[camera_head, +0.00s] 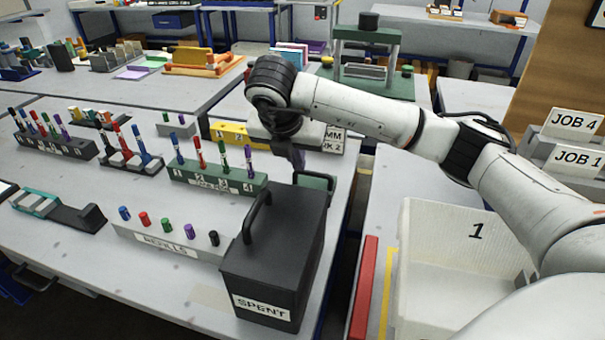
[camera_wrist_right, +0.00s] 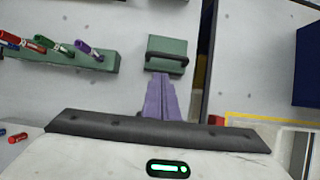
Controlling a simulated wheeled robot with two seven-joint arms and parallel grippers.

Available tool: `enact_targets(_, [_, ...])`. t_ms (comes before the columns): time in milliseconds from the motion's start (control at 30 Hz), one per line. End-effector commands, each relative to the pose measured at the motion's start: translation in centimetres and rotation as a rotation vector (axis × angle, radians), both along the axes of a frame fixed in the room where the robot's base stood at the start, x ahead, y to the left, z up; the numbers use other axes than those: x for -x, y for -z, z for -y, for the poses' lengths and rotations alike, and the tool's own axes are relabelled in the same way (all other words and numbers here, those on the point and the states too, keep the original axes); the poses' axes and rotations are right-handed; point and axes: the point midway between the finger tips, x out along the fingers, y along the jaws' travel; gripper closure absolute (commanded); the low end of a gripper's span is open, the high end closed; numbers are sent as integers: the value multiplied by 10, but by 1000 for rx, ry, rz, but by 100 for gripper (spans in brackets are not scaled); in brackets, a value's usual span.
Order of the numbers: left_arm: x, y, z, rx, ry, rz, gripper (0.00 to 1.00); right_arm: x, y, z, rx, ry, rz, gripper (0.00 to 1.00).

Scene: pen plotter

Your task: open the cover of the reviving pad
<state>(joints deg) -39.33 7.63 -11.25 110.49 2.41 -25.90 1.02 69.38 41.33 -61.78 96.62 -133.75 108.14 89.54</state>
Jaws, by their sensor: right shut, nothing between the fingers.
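The reviving pad looks to be the small green box (camera_wrist_right: 166,44) with a dark bar handle (camera_wrist_right: 170,60) along its near side in the right wrist view. Its cover appears closed. In the head view the green box (camera_head: 316,181) is partly hidden behind the black SPENT bin. My right gripper (camera_wrist_right: 160,76) has its purple fingers together and empty, tips just short of the handle's near side. I cannot tell whether they touch it. In the head view the right gripper (camera_head: 297,162) points down just behind the green box. My left gripper is not in view.
The tall black SPENT bin (camera_head: 272,255) with a raised handle stands close in front of the pad. A green pen rack (camera_head: 215,180) with upright markers is to the left, and the REFILLS block (camera_head: 165,242) is nearer. The table edge lies just right of the pad.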

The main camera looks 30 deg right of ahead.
Motion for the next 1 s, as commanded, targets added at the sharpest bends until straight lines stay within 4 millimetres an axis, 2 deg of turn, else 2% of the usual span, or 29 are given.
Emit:
enact_targets(300, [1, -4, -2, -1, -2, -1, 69, -15, 48, 20, 0, 3, -5, 100])
enact_targets(500, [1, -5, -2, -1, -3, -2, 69, -24, 74, 30, -2, 3, -3, 100])
enact_targets(700, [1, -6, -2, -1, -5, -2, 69, -28, 84, 35, -2, 2, -1, 100])
enact_targets(1000, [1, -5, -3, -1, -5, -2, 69, -28, 84, 34, -3, 2, -1, 100])
